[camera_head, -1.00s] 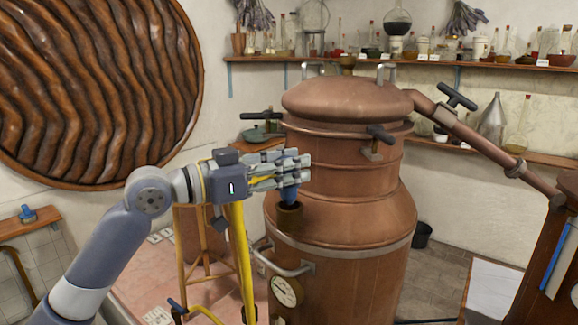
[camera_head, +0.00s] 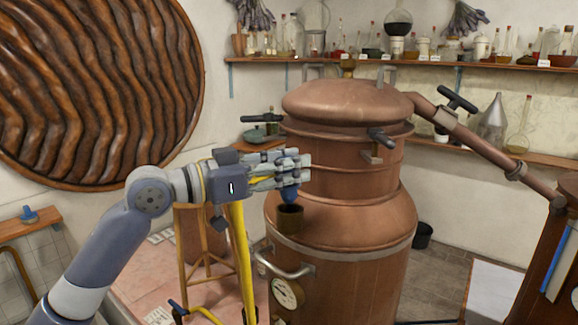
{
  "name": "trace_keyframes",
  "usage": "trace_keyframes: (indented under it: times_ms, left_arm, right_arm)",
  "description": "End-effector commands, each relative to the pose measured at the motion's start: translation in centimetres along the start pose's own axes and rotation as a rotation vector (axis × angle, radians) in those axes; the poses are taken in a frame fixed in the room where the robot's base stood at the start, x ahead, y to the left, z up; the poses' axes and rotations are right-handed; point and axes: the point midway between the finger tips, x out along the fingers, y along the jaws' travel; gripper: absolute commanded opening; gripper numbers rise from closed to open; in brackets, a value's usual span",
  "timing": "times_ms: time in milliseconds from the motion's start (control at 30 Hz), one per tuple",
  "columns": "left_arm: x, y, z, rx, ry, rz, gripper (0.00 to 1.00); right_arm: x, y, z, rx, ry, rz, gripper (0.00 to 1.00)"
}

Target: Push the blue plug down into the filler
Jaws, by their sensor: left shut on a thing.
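My left gripper (camera_head: 293,171) is shut on the blue plug (camera_head: 289,194), whose lower part shows below the fingers. The plug hangs upright just above the filler (camera_head: 290,219), a short dark brass cup on the shoulder of the copper still (camera_head: 345,210). The filler's open dark mouth shows under the plug, with a small gap between them. The plug's top is partly hidden by the fingers. My right gripper is not in view.
A handle (camera_head: 285,271) and a round gauge (camera_head: 288,293) sit on the still below the filler. A dark lever (camera_head: 262,119) sticks out near the lid. Shelves of glassware (camera_head: 400,62) line the back wall.

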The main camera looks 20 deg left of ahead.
Motion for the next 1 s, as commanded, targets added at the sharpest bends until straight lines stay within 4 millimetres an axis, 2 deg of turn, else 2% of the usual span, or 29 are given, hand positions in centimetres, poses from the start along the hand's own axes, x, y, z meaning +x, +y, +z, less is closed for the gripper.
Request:
trace_keyframes:
  times_ms: [1000]
  left_arm:
    - [0.0,0.0,1.2,0.001,0.001,0.000,0.00]
  right_arm:
    - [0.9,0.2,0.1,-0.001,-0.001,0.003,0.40]
